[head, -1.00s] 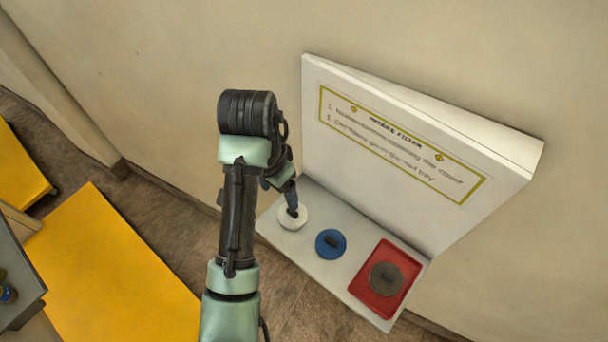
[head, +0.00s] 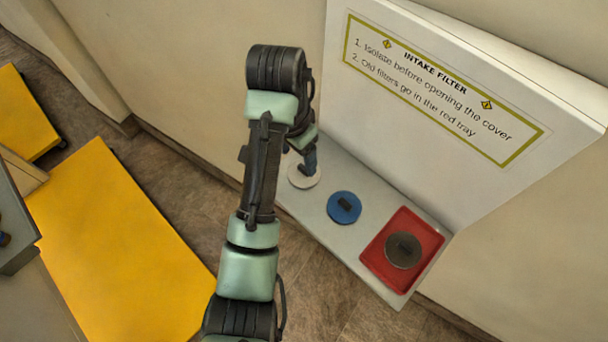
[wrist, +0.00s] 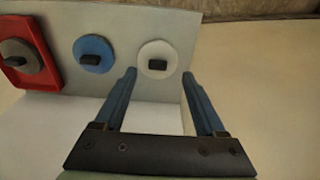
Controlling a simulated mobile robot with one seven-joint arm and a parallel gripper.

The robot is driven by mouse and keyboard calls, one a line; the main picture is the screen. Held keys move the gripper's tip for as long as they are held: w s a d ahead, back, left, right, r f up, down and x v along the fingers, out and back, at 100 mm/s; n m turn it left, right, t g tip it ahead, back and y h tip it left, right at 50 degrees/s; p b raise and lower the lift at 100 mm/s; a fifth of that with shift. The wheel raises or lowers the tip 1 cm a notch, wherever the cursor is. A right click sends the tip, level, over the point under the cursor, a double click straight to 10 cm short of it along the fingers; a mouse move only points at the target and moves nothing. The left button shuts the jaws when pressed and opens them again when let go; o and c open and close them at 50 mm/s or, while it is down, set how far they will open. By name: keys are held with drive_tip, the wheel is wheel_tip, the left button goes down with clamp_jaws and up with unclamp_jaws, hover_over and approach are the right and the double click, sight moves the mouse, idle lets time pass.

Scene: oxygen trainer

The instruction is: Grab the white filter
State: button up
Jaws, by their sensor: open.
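The white filter (head: 303,174) is a round disc lying flat at the left end of a grey shelf (head: 333,237). In the wrist view the white filter (wrist: 156,61) has a small dark block-shaped handle at its middle. My gripper (wrist: 159,73) is open, with its two blue fingers apart and nothing between them but the view of the filter. The fingertips appear one on each side of the handle's line, near the filter; the exact gap to it is unclear. In the head view my gripper (head: 310,160) is over the white filter and partly hides it.
A blue disc (head: 344,207) with a dark handle lies beside the white filter. A red tray (head: 428,238) at the right end holds a dark grey disc (head: 403,251). A white panel (head: 350,100) with an intake filter sign stands behind the shelf. Yellow platforms (head: 110,250) are at left.

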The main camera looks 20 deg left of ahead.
sight(304, 168)
drive_tip(key=shift+w+d+f+b, duration=0.15)
drive_tip(key=shift+w+f+b, duration=0.05)
drive_tip(key=shift+f, duration=0.6)
drive_tip(key=shift+w+d+f+b, duration=0.1)
drive_tip(key=shift+w+f+b, duration=0.05)
drive_tip(key=shift+f, duration=0.7)
drive_tip(key=shift+w+d+f+b, duration=0.15)
drive_tip(key=shift+w+f+b, duration=0.05)
drive_tip(key=shift+f, duration=0.6)
clamp_jaws()
